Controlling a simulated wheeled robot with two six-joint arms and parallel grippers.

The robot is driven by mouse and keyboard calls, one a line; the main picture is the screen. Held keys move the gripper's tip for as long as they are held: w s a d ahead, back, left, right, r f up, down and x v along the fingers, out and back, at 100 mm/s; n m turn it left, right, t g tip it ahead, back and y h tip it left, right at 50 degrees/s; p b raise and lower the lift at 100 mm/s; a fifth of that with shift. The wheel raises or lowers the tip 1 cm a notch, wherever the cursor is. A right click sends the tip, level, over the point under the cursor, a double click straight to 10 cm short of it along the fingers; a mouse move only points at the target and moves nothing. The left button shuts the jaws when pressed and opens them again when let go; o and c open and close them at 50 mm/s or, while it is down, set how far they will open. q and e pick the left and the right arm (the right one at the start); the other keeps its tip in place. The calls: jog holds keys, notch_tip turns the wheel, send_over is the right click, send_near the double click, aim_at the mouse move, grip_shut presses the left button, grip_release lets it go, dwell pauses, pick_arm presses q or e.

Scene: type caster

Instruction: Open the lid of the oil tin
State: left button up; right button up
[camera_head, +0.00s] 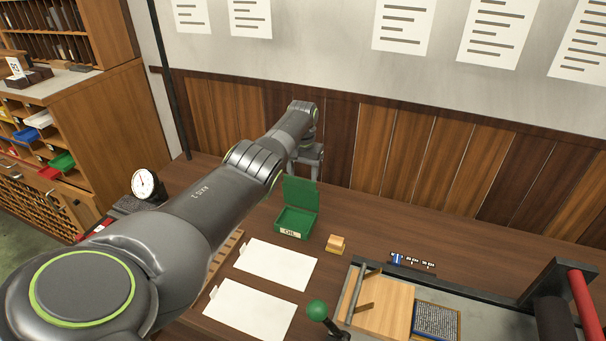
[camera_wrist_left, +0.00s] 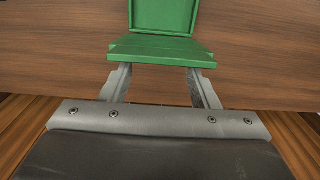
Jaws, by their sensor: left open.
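The green oil tin (camera_head: 293,233), with its "OIL" label facing forward, stands on the wooden bench. Its lid (camera_head: 299,193) stands up at the back and the tin is open. My left gripper (camera_head: 312,168) is just behind and above the lid's upper edge, partly hidden by my arm. In the left wrist view the gripper (camera_wrist_left: 161,88) is open, its two fingers apart. The green lid (camera_wrist_left: 160,50) lies at the fingertips, with the tin (camera_wrist_left: 163,14) beyond it. I cannot tell whether the fingers touch the lid. My right gripper is not in view.
A small wooden block (camera_head: 336,244) sits right of the tin. Two white sheets (camera_head: 276,263) lie in front. A green-knobbed lever (camera_head: 317,310), a wooden board (camera_head: 385,305) and a press with a red bar (camera_head: 585,305) are at right. A dial gauge (camera_head: 145,183) stands left.

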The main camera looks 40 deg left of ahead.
pick_arm(q)
jog(key=shift+o, duration=1.1)
jog(key=shift+w+f, duration=0.1)
jog(key=shift+o, duration=1.2)
jog(key=shift+w+f, duration=0.15)
jog(key=o, duration=0.5)
jog(key=shift+a, duration=0.1)
jog(key=shift+c, duration=0.2)
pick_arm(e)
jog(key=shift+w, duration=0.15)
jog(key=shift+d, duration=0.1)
pick_arm(q)
notch_tip(320, 180, up, 18)
jog(key=b, duration=0.2)
jog(key=shift+f, duration=0.2)
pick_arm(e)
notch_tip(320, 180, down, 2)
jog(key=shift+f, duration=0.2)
